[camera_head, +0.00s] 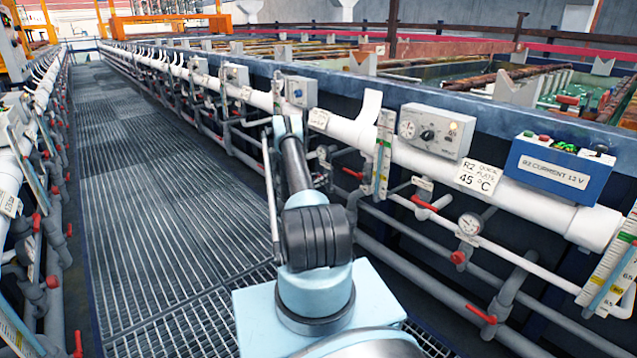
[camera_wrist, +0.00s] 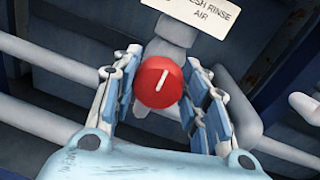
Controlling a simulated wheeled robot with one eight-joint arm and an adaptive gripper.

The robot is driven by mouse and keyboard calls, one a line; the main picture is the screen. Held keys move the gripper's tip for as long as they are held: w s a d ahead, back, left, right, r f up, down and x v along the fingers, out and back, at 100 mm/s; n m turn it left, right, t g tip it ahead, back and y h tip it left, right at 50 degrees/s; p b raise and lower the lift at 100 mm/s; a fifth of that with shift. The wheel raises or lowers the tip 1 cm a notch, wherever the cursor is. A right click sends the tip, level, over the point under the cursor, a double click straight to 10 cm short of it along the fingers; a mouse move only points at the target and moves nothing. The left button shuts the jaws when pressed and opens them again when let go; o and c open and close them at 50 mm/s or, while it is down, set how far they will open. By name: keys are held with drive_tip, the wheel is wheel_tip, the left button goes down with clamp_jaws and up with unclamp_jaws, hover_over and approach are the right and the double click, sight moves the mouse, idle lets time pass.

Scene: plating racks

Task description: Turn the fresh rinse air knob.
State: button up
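In the wrist view, a round red knob (camera_wrist: 160,82) with a white pointer line sits on a grey pipe fitting. The pointer leans slightly right of upright. A white label (camera_wrist: 196,14) reading "...SH RINSE AIR" is just above it. My gripper (camera_wrist: 161,75) is open around the knob, with one finger on each side. The gaps look narrow, and I cannot tell whether either finger touches it. In the head view, my arm reaches forward to the pipes on the right-hand line; the knob and fingertips cannot be made out there.
A white pipe (camera_head: 350,132) runs along the right-hand tank line, with a grey control box (camera_head: 436,131), a blue current box (camera_head: 560,168), a pressure gauge (camera_head: 470,224) and red-handled valves close by. The grated walkway (camera_head: 150,200) on the left is clear.

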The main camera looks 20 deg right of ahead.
drive_tip(key=c, duration=0.3)
drive_tip(key=shift+m, duration=0.3)
drive_tip(key=shift+a+m, duration=0.1)
drive_tip(key=shift+m, duration=1.1)
drive_tip(key=o, duration=1.1)
